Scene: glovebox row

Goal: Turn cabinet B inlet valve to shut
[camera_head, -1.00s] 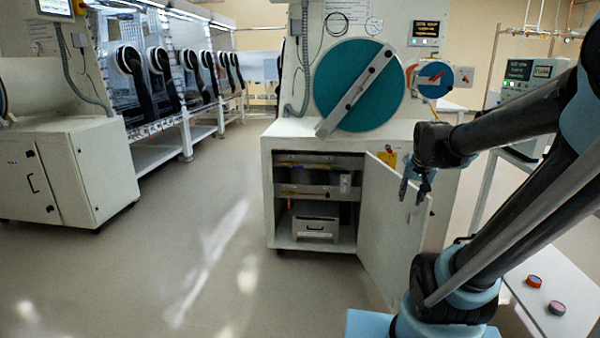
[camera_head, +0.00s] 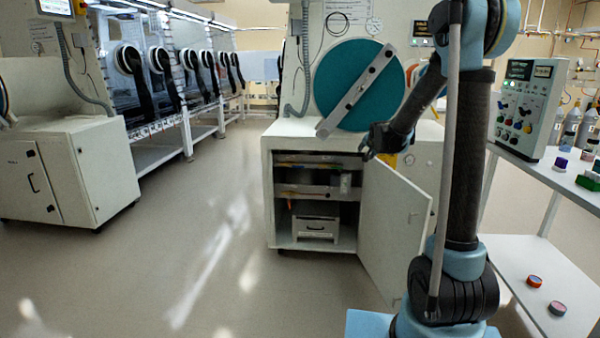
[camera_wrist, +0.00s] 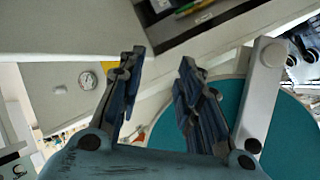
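My gripper (camera_head: 372,150) hangs in front of the open cabinet, just below the large teal round door (camera_head: 345,75) with its slanted grey bar (camera_head: 358,90). In the wrist view my gripper (camera_wrist: 160,62) has its two fingers spread, with nothing between the tips. The teal door (camera_wrist: 292,140) and bar (camera_wrist: 262,90) lie to its right there. Beside the teal door, an orange-edged round part (camera_head: 411,76) is mostly hidden behind my arm. I cannot read any label for cabinet B or its inlet valve.
The lower cabinet's white door (camera_head: 395,225) stands open towards me, below my gripper. A control box (camera_head: 530,105) with coloured knobs stands on a white cart (camera_head: 520,270) at right. A round gauge (camera_wrist: 88,80) shows in the wrist view. The floor at left is clear.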

